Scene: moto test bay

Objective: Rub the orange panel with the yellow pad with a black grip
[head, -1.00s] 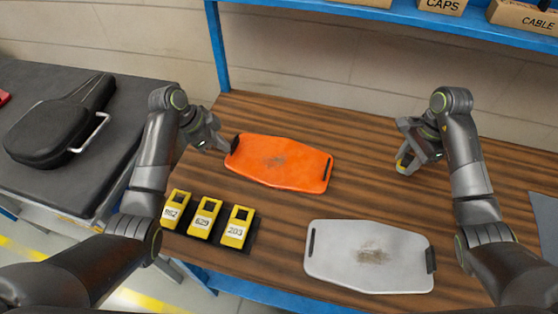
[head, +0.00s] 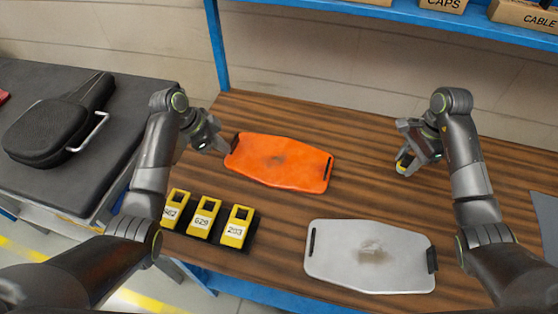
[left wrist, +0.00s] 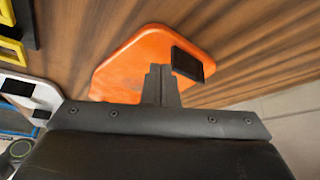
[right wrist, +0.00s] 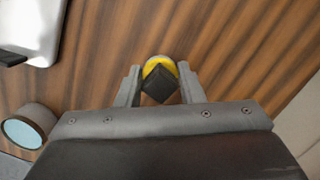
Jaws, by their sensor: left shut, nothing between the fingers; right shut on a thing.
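The orange panel (head: 300,152) lies on the wooden table with a dark smudge (head: 278,159) near its middle and black strips at its ends. My left gripper (head: 224,147) is shut and empty at the panel's left end. In the left wrist view its closed fingertips (left wrist: 161,72) overlap the panel beside a black strip (left wrist: 187,64); I cannot tell if they touch. My right gripper (head: 402,157) is shut on the yellow pad (head: 402,167), right of the panel. In the right wrist view the pad's black grip (right wrist: 160,85) sits between the fingers. Contact with the table is unclear.
A grey panel (head: 335,268) with a brown smudge lies at the front right. Several yellow numbered blocks (head: 238,228) stand in a dark holder at the front left. Bare table (head: 365,190) lies between the orange panel and my right gripper. A blue shelf (head: 350,13) stands behind.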

